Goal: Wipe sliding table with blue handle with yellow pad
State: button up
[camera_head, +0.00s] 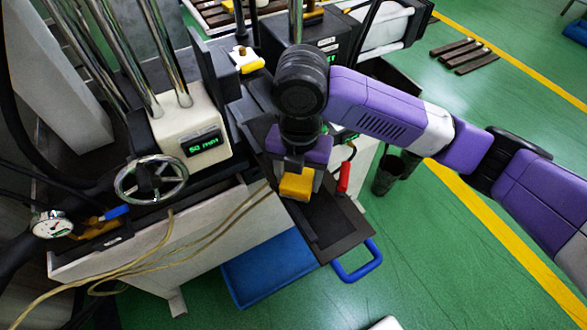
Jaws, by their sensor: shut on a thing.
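My gripper (295,172) points down over the dark sliding table and is shut on a yellow pad (296,187). The pad is below the gripper body, over the left part of the table. I cannot tell whether the pad touches the surface. The sliding table (337,226) is a dark flat plate that sticks out toward the front right. Its blue handle (359,264) is a loop at the near right end. My arm and gripper hide the back part of the table.
A red-handled tool (344,177) stands by the table's right edge. A handwheel (151,180) and a display box (203,143) stand at left. Loose hoses (172,262) hang in front. Dark cups (388,174) and open green floor lie at right.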

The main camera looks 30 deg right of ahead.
jog(key=shift+s+a+f, duration=0.15)
jog(key=shift+s+f, duration=0.05)
jog(key=shift+s, duration=0.3)
jog(key=shift+c, duration=0.7)
jog(key=shift+r+p, duration=0.45)
jog(key=shift+r, duration=0.1)
jog(key=shift+c, duration=1.4)
jog(key=shift+a+r+p, duration=0.1)
jog(key=shift+r+p, duration=0.55)
jog(key=shift+r, duration=0.25)
grip_shut()
jog(key=shift+w+r+p, duration=0.1)
jog(key=shift+r+p, duration=1.1)
jog(key=shift+r, duration=0.5)
jog(key=shift+r+p, duration=1.1)
jog(key=shift+r, duration=0.4)
